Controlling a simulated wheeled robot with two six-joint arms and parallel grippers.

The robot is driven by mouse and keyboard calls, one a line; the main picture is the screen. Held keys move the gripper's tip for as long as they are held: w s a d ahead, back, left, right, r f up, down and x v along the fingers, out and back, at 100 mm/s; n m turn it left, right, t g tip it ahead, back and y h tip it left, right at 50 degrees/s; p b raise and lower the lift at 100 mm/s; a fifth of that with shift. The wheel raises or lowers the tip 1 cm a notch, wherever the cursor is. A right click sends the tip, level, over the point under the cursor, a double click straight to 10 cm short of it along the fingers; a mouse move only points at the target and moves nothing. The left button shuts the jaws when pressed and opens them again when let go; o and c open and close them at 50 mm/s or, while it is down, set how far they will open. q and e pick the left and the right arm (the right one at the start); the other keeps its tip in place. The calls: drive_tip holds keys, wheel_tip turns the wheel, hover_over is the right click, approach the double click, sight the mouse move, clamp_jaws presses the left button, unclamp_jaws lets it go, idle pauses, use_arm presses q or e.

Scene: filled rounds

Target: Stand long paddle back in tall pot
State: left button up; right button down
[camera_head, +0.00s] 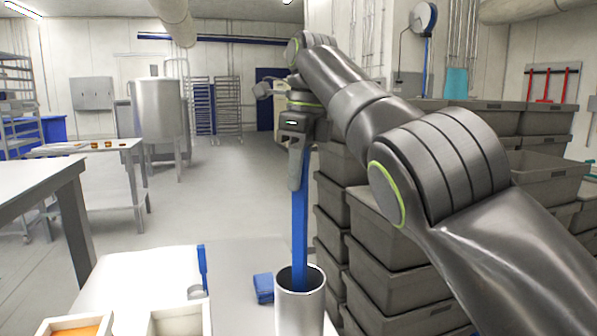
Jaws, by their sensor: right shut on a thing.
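My right gripper (297,168) is shut on the long blue paddle (300,225) and holds it upright, gripping its upper part. The paddle's lower end is inside the mouth of the tall metal pot (300,312), hidden by the front wall. I cannot tell whether it touches the bottom. The pot stands upright at the bottom middle of the view. My left gripper is not in view.
A small blue block (263,288) lies just left of the pot. A blue-handled tool (202,268) and pale boxes (180,320) are on the white table (140,270). Stacked grey crates (390,285) stand close on the right, behind my arm.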

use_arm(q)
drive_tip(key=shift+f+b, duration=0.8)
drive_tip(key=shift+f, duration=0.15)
use_arm(e)
drive_tip(key=shift+f, duration=0.85)
drive_tip(key=c, duration=1.2)
unclamp_jaws()
drive_tip(key=shift+o, duration=0.2)
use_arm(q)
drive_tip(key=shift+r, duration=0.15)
